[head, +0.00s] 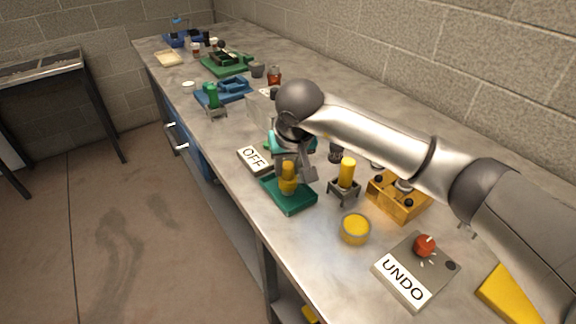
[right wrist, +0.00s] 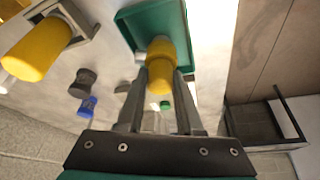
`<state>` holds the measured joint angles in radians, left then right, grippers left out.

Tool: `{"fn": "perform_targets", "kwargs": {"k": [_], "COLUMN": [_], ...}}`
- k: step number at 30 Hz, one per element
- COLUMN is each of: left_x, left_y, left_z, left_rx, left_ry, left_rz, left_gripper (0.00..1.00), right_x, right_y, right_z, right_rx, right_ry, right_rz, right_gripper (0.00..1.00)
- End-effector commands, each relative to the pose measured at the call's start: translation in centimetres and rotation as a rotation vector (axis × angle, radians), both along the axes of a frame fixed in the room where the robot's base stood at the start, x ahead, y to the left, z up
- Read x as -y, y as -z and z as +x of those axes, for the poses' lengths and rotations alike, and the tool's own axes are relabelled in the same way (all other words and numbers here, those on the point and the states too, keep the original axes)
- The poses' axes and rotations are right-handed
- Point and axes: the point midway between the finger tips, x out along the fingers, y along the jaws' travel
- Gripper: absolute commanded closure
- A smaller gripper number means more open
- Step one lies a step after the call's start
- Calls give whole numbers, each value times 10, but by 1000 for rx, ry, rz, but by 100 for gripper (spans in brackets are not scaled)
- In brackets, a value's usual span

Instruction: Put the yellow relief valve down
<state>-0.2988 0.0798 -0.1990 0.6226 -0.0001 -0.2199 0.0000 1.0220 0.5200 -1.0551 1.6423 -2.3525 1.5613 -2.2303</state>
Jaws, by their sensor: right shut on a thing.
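The yellow relief valve (head: 288,180) is upright at the teal tray (head: 296,206), between the fingers of my right gripper (head: 297,170). In the right wrist view, the fingers of the right gripper (right wrist: 160,84) close on both sides of the valve (right wrist: 160,55), with the teal tray (right wrist: 130,27) beyond it. I cannot tell whether the valve's base touches the tray. My left gripper is not in view.
A second yellow cylinder (head: 347,171) stands in a grey stand to the right. A yellow cup (head: 355,229), an OFF sign (head: 254,158), a yellow block (head: 398,198) and an UNDO panel (head: 415,270) are nearby. Bare bench lies left of the cup.

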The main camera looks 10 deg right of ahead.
Motion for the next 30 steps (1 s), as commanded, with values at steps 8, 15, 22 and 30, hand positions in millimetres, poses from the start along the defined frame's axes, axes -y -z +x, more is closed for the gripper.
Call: {"fn": "perform_targets", "kwargs": {"k": [8, 15, 22, 30], "left_x": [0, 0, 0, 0], "left_y": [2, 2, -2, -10], "left_z": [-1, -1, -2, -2], "left_rx": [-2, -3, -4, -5], "left_ry": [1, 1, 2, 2], "left_rz": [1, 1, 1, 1], "left_gripper": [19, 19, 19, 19], "right_x": [0, 0, 0, 1], "right_y": [2, 2, -8, -62], "right_z": [0, 0, -2, -23], "right_rx": [-1, -1, 3, 5], "right_ry": [0, 0, -1, -2], "right_rz": [-1, -1, 1, -2], "right_gripper": [42, 35, 35, 35]}}
